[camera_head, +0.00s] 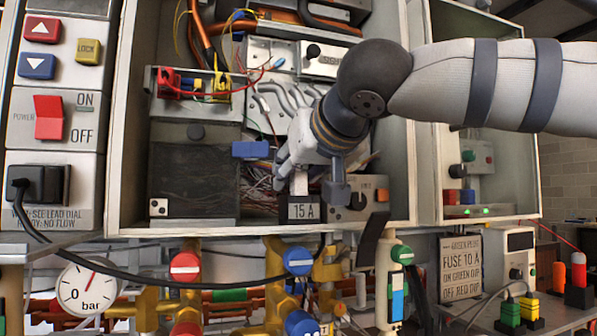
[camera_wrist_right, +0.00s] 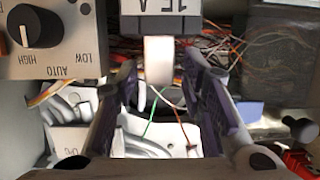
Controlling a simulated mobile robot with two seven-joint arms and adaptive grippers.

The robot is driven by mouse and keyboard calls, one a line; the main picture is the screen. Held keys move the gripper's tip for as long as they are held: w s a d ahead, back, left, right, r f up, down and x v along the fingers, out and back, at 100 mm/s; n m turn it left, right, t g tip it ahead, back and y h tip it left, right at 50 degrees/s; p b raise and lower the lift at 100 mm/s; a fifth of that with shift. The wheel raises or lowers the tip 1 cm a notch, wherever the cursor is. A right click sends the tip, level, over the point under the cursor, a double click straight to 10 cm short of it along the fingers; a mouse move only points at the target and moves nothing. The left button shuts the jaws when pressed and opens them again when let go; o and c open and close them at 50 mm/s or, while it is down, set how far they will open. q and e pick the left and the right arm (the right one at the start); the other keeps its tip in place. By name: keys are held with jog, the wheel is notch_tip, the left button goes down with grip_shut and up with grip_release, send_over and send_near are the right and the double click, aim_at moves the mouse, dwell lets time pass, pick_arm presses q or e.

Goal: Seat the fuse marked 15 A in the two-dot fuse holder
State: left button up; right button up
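The fuse marked 15 A (camera_head: 302,210) is a dark block with a white label and a pale upright tab, low in the open cabinet. In the right wrist view its label (camera_wrist_right: 175,5) is upside down at the top edge, and the pale tab (camera_wrist_right: 158,58) hangs below it. My right gripper (camera_head: 307,184) reaches down over the fuse; in the wrist view its fingers (camera_wrist_right: 160,80) are open on either side of the tab, with gaps showing. A white tag with two dots (camera_head: 158,207) is at the cabinet's lower left; which holder it marks is unclear. My left gripper is not in view.
A grey box with a knob (camera_head: 358,200) stands close right of the fuse. A blue block (camera_head: 250,149) and loose wires lie left of my gripper. The cabinet's bottom edge (camera_head: 260,229) runs below, with pipes and valves under it. A black cable (camera_head: 150,284) crosses in front.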

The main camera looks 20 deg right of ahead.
jog(key=v, duration=1.2)
